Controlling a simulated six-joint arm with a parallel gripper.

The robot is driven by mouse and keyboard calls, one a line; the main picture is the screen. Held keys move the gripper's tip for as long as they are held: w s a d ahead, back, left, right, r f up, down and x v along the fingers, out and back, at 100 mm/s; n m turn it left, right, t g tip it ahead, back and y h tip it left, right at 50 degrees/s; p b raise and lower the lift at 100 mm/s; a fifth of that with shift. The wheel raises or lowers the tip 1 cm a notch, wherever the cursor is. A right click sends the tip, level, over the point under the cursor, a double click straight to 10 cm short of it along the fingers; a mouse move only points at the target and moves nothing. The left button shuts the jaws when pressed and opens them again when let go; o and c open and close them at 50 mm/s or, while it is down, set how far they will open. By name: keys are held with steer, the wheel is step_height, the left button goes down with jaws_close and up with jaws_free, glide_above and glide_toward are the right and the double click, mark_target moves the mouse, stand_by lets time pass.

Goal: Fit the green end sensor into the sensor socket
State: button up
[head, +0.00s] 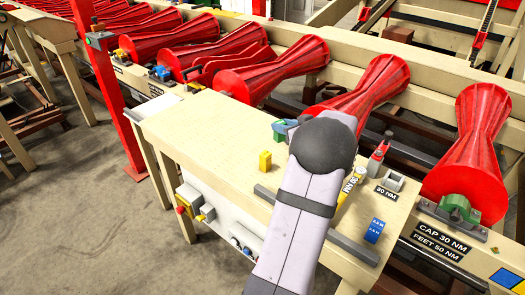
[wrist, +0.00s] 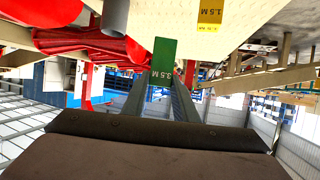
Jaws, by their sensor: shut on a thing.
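The green end sensor (wrist: 164,52) is a small block with a white length label. It is between the fingertips of my gripper (wrist: 163,80), which is shut on it. My arm hides most of the gripper there. I cannot tell which part is the sensor socket. A grey open-topped block (head: 393,180) sits on the bench at the right.
A yellow block (head: 265,160) and a blue block (head: 375,230) stand on the bench (head: 190,125). A red-topped tool (head: 378,155) and a yellow-and-white cylinder (head: 349,186) are at the right. Red rollers (head: 368,88) line the back. The bench's left part is clear.

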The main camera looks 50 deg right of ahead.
steer(key=shift+m+h, duration=0.4)
steer(key=shift+s+d+f+p, duration=0.35)
steer(key=shift+s+f, duration=0.15)
steer(key=shift+f, duration=1.1)
steer(key=shift+s+d+f+p, duration=0.3)
steer(key=shift+s+f, duration=0.15)
steer(key=shift+f, duration=1.15)
steer(key=shift+s+d+f+p, duration=0.3)
steer(key=shift+s+f, duration=0.2)
steer(key=shift+f, duration=1.1)
steer(key=shift+f, duration=0.1)
steer(key=o, duration=1.1)
steer(key=shift+s+a+r, duration=0.2)
steer(key=shift+s+r, duration=0.05)
steer(key=shift+s, duration=0.3)
steer(key=b+v, duration=0.3)
steer(key=v, duration=0.8)
steer(key=shift+w+a+r+b, duration=0.15)
steer(key=shift+b, duration=0.15)
